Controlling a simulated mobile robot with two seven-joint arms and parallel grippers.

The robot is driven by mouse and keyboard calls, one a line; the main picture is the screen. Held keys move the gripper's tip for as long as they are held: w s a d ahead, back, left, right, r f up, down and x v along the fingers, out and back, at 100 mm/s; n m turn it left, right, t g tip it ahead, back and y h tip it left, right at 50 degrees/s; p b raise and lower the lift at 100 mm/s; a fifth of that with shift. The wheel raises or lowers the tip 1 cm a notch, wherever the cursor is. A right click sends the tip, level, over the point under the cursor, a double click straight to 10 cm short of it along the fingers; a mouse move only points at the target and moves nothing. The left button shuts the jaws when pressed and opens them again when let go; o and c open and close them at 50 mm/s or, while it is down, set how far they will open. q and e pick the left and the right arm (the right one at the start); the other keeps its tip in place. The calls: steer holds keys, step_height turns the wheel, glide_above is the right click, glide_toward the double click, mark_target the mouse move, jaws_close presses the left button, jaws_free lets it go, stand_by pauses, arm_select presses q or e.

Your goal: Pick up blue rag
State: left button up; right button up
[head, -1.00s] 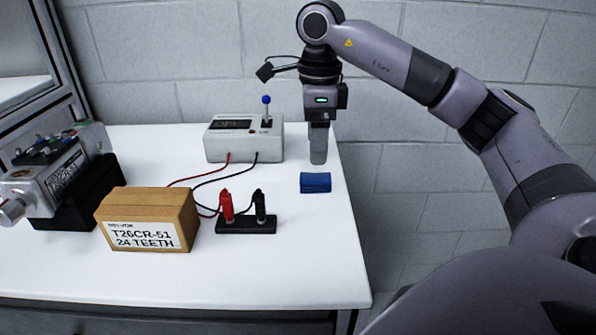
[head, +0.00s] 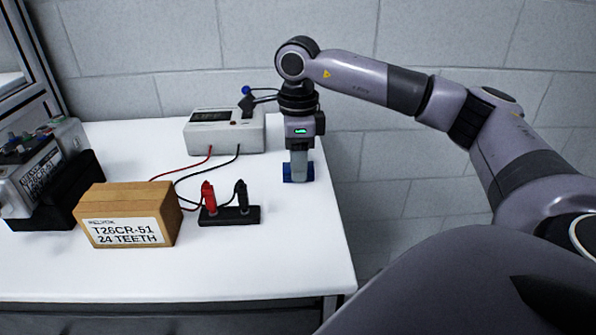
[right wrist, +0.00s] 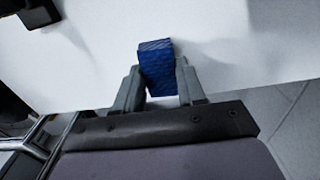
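The blue rag (head: 309,172) is a small folded block near the right edge of the white table in the head view. My right gripper (head: 299,177) points down over it, and its fingers hide the rag's middle. In the right wrist view the rag (right wrist: 156,62) lies between the two fingers of my right gripper (right wrist: 159,76), one finger close on each side. The fingers look open around it; whether they touch it is hard to see. The rag appears to rest on the table. My left gripper is not in view.
A white box (head: 222,131) with a blue-tipped lever stands behind and left of the gripper. Red and black clips (head: 229,214) on a black base, with wires, are front left. A cardboard box (head: 128,216) and a metal device (head: 32,180) are farther left. The table's front is clear.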

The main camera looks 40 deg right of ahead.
steer(key=shift+r, duration=0.1)
steer(key=shift+c, duration=0.2)
step_height(320, 180, up, 20)
steer(key=p, duration=0.6)
